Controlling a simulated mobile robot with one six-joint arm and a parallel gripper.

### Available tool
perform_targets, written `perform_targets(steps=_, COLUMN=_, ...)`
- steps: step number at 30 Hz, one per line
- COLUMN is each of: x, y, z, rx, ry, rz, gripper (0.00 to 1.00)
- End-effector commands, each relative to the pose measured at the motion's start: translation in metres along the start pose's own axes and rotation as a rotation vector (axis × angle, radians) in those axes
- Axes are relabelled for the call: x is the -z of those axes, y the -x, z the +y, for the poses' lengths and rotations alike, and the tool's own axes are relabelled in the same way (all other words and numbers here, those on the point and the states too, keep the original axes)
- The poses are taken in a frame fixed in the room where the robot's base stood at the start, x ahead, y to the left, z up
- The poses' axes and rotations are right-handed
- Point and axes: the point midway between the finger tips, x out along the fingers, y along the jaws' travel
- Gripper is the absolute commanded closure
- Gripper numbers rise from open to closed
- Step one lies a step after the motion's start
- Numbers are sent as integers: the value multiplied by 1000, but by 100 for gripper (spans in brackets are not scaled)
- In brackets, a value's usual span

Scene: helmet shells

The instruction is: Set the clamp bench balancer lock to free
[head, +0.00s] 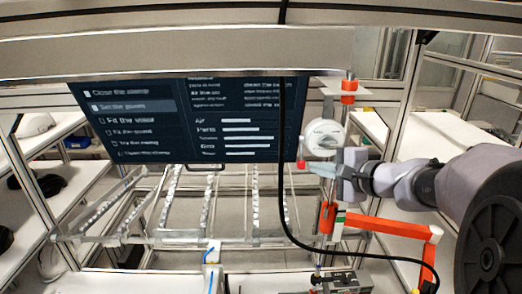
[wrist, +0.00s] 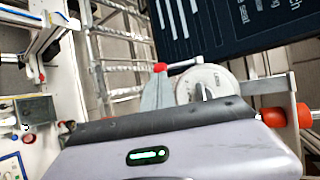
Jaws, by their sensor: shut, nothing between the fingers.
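The balancer is a round white drum (head: 323,137) on an upright post, and it also shows in the wrist view (wrist: 208,82). A thin lever with a red knob (head: 302,163) sits at its lower left in the head view. In the wrist view the red knob (wrist: 160,67) is at the lever's left end. My gripper (head: 317,170) is shut and empty, and its narrow fingertips (wrist: 158,82) point at the red knob. The tips are very close to the knob; I cannot tell whether they touch. The drum's lower part is partly hidden behind my gripper in the wrist view.
A dark screen (head: 230,160) with a step list hangs left of the balancer. An orange jointed arm (head: 390,226) and a small metal device (head: 345,281) are below my gripper. A black cable (head: 283,200) hangs in front of the screen. White shelves (head: 425,135) stand at the sides.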

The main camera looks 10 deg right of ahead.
Motion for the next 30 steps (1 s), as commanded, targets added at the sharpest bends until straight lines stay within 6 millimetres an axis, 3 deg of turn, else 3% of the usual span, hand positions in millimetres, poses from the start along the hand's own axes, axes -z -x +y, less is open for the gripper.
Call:
perform_targets(steps=6, x=0, y=-24, z=-1, rx=-1, ry=-1, rz=-1, gripper=100)
perform_targets(steps=20, x=1, y=-29, z=3, rx=10, ry=4, rz=0, gripper=100)
perform_targets(steps=30, x=9, y=-44, z=18, rx=149, ry=76, rz=2, gripper=100)
